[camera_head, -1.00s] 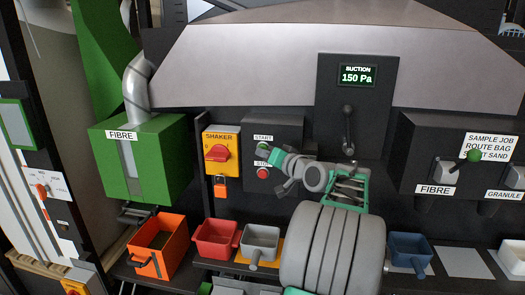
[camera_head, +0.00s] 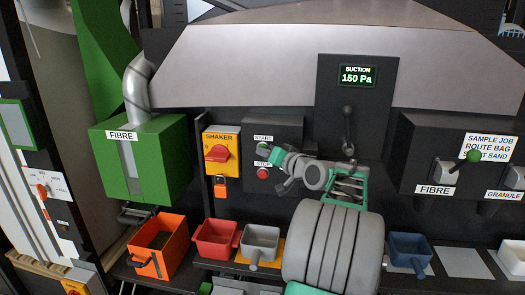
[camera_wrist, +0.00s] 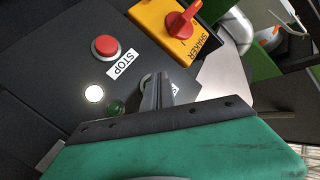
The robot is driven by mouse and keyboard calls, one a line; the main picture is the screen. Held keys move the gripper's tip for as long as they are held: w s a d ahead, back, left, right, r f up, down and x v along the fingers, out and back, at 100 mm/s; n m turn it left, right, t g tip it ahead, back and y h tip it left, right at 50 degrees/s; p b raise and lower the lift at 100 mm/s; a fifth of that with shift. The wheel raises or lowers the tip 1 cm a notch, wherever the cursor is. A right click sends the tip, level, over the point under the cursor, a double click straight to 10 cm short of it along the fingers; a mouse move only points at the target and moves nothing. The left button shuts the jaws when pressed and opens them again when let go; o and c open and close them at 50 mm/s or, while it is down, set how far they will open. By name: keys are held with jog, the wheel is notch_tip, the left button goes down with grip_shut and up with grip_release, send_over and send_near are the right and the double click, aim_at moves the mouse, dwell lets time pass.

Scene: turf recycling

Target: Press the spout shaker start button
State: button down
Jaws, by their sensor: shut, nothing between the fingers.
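The dark control panel carries a START label (camera_head: 263,138) above a STOP label and a red stop button (camera_head: 262,173). The red stop button also shows in the wrist view (camera_wrist: 105,47). My gripper (camera_head: 266,151) is at the START position in the head view, its teal body hiding most of the start button. In the wrist view my shut, empty gripper fingers (camera_wrist: 157,80) point at the panel and cover most of the start button; a grey rim shows beside them. I cannot tell whether the fingertips touch it.
A yellow shaker switch (camera_head: 218,153) with a red handle is left of the panel. A white lamp (camera_wrist: 94,93) and a dark green lamp (camera_wrist: 115,107) are near the fingers. A red bin (camera_head: 216,238) and a grey bin (camera_head: 261,242) stand below.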

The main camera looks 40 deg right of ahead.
dwell(0.3)
jog(key=shift+s+a+b, duration=0.5)
jog(key=shift+a+b, duration=0.1)
jog(key=shift+a, duration=0.1)
jog(key=s+a+b, duration=0.1)
jog(key=a, duration=0.1)
jog(key=s+a+b, duration=0.1)
jog(key=s+a, duration=0.1)
jog(key=shift+b, duration=0.4)
dwell(0.4)
